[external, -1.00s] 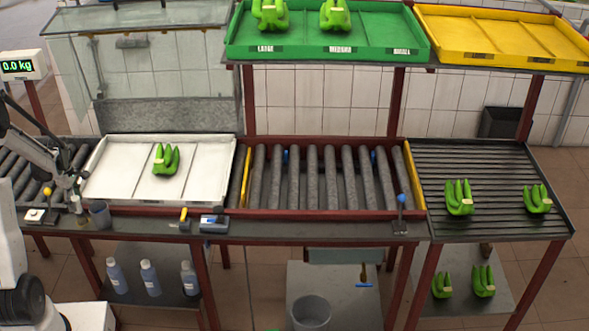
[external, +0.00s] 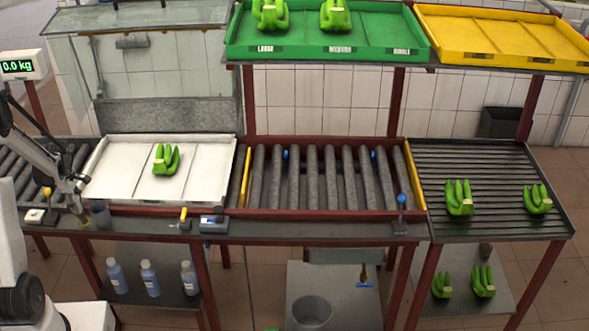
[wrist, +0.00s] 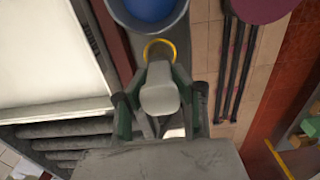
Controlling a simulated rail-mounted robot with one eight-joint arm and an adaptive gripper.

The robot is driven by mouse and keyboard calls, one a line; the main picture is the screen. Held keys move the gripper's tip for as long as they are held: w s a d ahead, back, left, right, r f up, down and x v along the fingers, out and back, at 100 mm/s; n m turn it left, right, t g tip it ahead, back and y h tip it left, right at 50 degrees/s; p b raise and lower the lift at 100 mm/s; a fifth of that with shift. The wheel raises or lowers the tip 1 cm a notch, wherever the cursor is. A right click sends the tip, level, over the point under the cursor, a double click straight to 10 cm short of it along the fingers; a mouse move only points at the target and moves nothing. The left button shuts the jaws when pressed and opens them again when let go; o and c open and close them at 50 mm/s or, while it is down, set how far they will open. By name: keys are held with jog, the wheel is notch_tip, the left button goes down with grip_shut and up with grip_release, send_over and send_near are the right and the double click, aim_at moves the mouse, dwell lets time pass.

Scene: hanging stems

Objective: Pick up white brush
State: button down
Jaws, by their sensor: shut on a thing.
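The white brush (wrist: 160,92) shows in the wrist view as a pale, rounded body between my two dark green fingers, with a yellow loop just beyond it. My gripper (wrist: 160,103) is shut on it. In the external view my gripper (external: 77,207) is low at the left end of the front ledge, beside the grey cup (external: 99,215). There the brush is mostly hidden by the gripper, and only a small yellow bit shows below it. I cannot tell whether the brush is touching the ledge.
A white tray (external: 117,192) holding green bananas (external: 165,159) lies behind and right of my gripper. A small white box (external: 36,216) sits to its left. A yellow-handled tool (external: 183,219) and a blue-grey device (external: 213,224) lie farther right on the ledge.

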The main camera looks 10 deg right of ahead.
aim_at(74, 199)
jog(key=shift+r, duration=0.8)
notch_tip(74, 199, up, 3)
jog(key=shift+f+b, duration=0.2)
jog(key=shift+b, duration=0.1)
jog(key=s+a+r+b, duration=0.1)
jog(key=s+a+r, duration=0.3)
jog(key=a, duration=0.7)
notch_tip(74, 199, up, 3)
jog(key=shift+f, duration=0.1)
jog(key=shift+w, duration=0.15)
